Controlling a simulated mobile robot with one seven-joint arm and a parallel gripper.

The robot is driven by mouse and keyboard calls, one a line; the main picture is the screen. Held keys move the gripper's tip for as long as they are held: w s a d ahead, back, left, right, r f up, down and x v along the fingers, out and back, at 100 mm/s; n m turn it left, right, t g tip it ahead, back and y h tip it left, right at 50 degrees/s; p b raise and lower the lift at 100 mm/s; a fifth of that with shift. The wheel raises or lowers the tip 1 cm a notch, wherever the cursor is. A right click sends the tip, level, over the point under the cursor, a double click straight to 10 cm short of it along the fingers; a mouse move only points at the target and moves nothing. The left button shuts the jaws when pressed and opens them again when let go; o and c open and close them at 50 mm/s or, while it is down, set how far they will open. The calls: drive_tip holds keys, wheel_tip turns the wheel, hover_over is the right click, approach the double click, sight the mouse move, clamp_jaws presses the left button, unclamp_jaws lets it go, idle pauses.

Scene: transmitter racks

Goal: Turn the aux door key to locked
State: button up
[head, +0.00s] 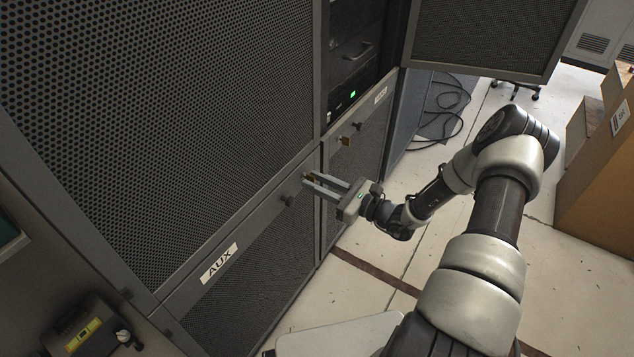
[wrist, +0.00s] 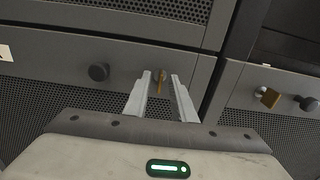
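The aux door (head: 250,275) is the lower left mesh panel with an AUX label (head: 219,263); it looks closed. Its brass key (wrist: 160,82) sticks out of the door's top rail, right of a black knob (wrist: 98,72). In the wrist view the key's bow looks narrow and roughly upright. My gripper (wrist: 160,82) is open, with one finger on each side of the key and a gap visible on both sides. In the head view my gripper (head: 308,181) reaches the rail's right end, and its fingers mostly hide the key.
A neighbouring lower door to the right has its own brass key (wrist: 267,96) and black knob (wrist: 307,103). An upper mesh door (head: 490,35) stands swung open at the top right. Cardboard boxes (head: 600,170) stand on the right. Cables (head: 450,105) lie on the floor behind.

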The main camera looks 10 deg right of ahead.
drive_tip(key=p+v, duration=0.2)
drive_tip(key=v, duration=1.5)
drive_tip(key=shift+s+d, duration=0.2)
drive_tip(key=shift+a+r, duration=0.1)
drive_tip(key=shift+r, duration=0.05)
